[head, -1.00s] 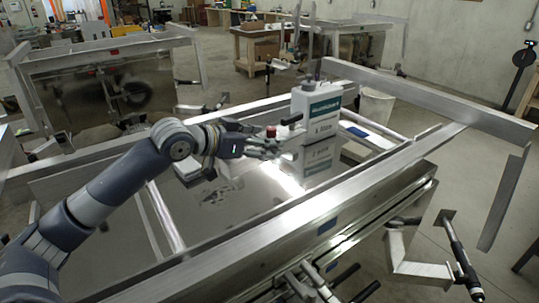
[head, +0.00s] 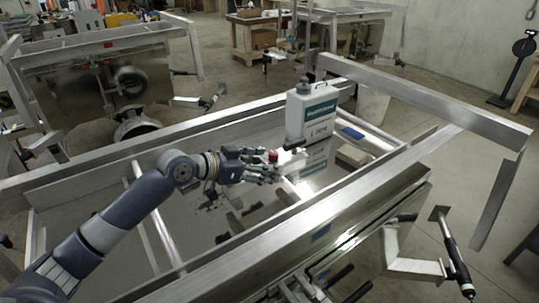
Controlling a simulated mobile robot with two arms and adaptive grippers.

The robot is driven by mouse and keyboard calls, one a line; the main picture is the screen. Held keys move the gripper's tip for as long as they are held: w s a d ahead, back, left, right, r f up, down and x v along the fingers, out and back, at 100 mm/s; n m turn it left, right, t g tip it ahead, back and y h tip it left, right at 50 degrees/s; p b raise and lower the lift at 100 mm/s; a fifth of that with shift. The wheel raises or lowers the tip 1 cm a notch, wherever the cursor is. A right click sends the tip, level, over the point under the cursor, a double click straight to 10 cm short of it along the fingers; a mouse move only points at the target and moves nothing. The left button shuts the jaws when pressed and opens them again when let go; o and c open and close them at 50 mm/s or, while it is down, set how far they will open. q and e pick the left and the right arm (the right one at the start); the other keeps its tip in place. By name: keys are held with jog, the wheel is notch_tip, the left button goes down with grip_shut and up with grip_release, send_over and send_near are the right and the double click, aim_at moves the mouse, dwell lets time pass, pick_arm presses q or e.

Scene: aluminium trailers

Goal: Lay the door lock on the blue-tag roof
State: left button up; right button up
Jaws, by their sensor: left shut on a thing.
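The fingers hide part of the lock. The near rail of this trailer carries a blue tag (head: 321,233). My right gripper is not in view.
A white jug (head: 312,110) stands upright on the roof, with a tan block (head: 353,155) to its right. Raised metal rails (head: 255,238) border the panel. Another trailer (head: 95,80) with a red tag stands behind at left.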

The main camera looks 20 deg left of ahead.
pick_arm(q)
jog(key=w+f+p, duration=0.1)
jog(key=w, duration=0.1)
jog(key=w+a+f+p, duration=0.1)
jog(key=w, duration=0.2)
jog(key=w+a+f+p, duration=0.1)
jog(key=w+p, duration=0.1)
jog(key=shift+w, duration=0.4)
jog(key=shift+f, duration=0.45)
jog(key=o, duration=1.6)
jog(key=shift+f, duration=0.15)
jog(key=shift+o, duration=0.2)
jog(key=shift+s, duration=0.1)
